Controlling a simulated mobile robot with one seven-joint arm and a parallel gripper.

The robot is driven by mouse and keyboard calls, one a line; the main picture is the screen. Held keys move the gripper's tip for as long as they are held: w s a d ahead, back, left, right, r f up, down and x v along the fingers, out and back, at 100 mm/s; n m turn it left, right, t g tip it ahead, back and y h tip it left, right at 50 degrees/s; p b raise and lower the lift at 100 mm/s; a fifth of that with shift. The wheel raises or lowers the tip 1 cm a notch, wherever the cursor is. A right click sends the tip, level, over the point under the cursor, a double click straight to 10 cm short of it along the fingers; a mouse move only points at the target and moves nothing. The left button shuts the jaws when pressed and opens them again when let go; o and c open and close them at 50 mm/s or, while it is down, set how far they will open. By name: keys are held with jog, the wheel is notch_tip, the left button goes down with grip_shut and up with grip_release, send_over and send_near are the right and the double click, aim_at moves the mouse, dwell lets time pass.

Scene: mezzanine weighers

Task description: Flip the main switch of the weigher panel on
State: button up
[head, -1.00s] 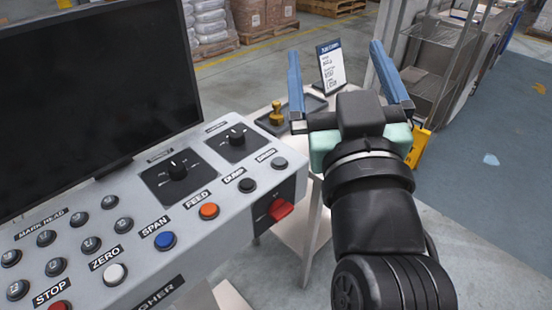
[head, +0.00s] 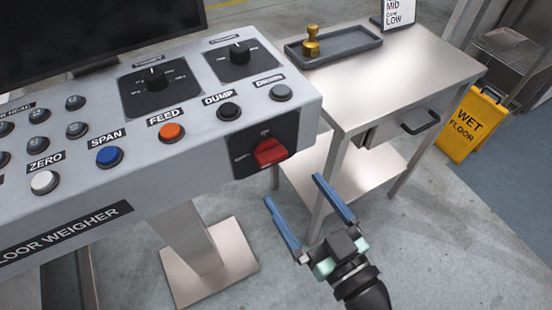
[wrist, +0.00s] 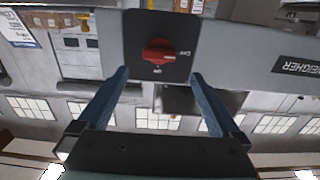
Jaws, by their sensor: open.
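The weigher panel (head: 190,190) is a grey console labelled "FLOOR WEIGHER". Its main switch (head: 270,152) is a red rotary handle on a black plate at the right end of the front face. In the wrist view, the red switch (wrist: 158,52) is centred ahead, beyond the fingertips, with its handle lying roughly sideways in the picture; the small labels beside it are hard to read. My gripper (head: 293,188) is open and empty, below and to the right of the switch in the head view, with blue fingers apart and not touching it.
Above the switch are the panel's buttons, such as the orange FEED button (head: 172,132), and dials. A steel side table (head: 420,75) with a tray (head: 345,45) stands to the right. A yellow wet-floor sign (head: 466,125) stands farther right.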

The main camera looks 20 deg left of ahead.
aim_at(275, 160)
jog(key=x, duration=0.8)
jog(key=shift+w+p, duration=0.1)
jog(key=shift+p, duration=0.3)
jog(key=shift+c, duration=0.2)
jog(key=c, duration=1.3)
